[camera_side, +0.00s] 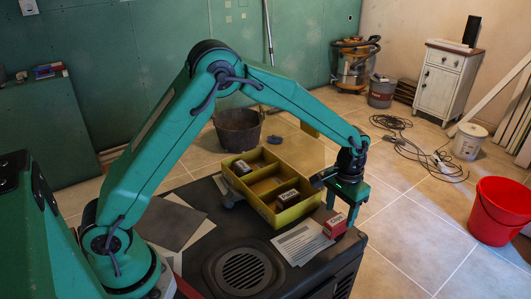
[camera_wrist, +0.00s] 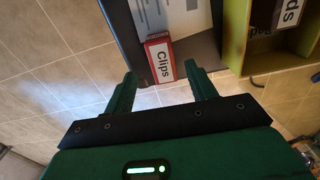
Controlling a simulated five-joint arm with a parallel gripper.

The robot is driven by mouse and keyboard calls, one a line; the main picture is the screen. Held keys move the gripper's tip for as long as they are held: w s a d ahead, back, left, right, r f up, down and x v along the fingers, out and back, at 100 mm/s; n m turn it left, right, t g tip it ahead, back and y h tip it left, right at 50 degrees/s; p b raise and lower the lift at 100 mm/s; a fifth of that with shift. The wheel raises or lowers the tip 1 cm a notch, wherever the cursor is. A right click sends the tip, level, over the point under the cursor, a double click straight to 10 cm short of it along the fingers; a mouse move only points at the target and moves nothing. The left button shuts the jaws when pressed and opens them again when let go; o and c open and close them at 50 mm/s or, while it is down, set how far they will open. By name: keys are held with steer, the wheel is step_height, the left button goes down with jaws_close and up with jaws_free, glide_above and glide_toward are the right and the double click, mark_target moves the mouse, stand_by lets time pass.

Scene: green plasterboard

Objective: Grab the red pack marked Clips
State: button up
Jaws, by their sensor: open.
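The red pack marked Clips (camera_side: 335,228) is a small box with a white label face, near the edge of the dark worktop. In the wrist view the Clips pack (camera_wrist: 160,60) lies with its near end between or just beyond the fingertips; its label is readable. My gripper (camera_side: 341,207) is above and close beside the pack in the side view. In the wrist view my gripper (camera_wrist: 161,82) has its two green fingers spread apart with nothing clamped. Whether a finger touches the pack cannot be told.
A yellow divided tray (camera_side: 268,208) stands left of the pack, holding a white-and-dark pack (camera_side: 288,197) and another (camera_side: 241,167). Printed sheets (camera_side: 298,243) lie by the pack. A round vent (camera_side: 245,270) is in the worktop. Beyond the edge is tiled floor with a red bucket (camera_side: 500,210).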

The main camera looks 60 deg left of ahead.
mark_target(337, 220)
steer(key=shift+f, duration=0.1)
steer(key=shift+s+a+f, duration=0.1)
steer(key=shift+f, duration=1.15)
steer(key=shift+a+f, duration=0.1)
steer(key=shift+f, duration=1.15)
steer(key=c, duration=1.1)
